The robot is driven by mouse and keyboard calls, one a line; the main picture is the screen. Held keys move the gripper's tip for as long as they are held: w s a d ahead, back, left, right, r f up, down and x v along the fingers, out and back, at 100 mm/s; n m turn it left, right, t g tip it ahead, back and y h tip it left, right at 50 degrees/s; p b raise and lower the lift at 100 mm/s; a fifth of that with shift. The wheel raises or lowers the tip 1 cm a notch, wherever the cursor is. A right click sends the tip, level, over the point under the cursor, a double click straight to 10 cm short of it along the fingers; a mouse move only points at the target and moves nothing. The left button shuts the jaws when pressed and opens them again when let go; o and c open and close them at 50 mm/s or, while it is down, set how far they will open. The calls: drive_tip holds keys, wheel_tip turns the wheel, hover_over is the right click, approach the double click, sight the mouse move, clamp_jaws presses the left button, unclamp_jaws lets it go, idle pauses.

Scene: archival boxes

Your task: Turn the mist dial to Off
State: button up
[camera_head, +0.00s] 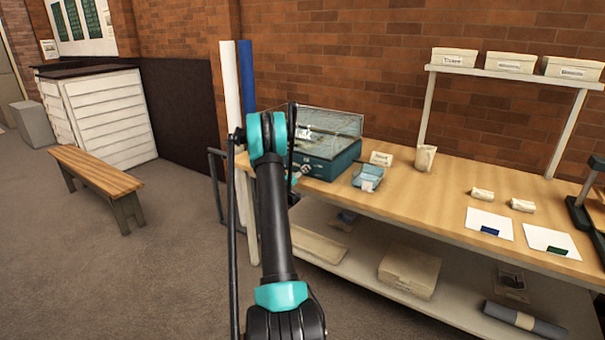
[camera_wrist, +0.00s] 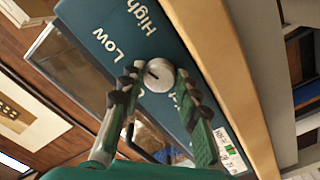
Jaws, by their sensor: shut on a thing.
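The mist dial (camera_wrist: 159,73) is a round silver-grey knob on the teal front of a box, in the wrist view. It carries a short dark pointer mark, on its left side in the picture. White words "High" and "Low" show up and left of it; other lettering beside the dial is partly covered by my fingers. My gripper (camera_wrist: 158,80) has one finger on each side of the knob and is shut on it. In the head view the teal box (camera_head: 335,165) with a clear lid stands at the bench's left end; my arm hides most of the gripper there.
The wooden bench (camera_head: 420,207) runs right from the box. A small blue tray (camera_head: 369,178), a label card (camera_head: 381,158) and a paper bag (camera_head: 425,158) stand near the box. A lower shelf holds a carton (camera_head: 409,271). A wooden bench seat (camera_head: 95,170) stands on open floor at left.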

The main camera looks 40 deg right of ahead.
drive_tip(key=n, duration=1.1)
drive_tip(key=shift+n, duration=1.8)
drive_tip(key=o, duration=1.2)
drive_tip(key=shift+c, duration=0.2)
drive_tip(key=shift+a, duration=0.1)
drive_tip(key=v, duration=1.2)
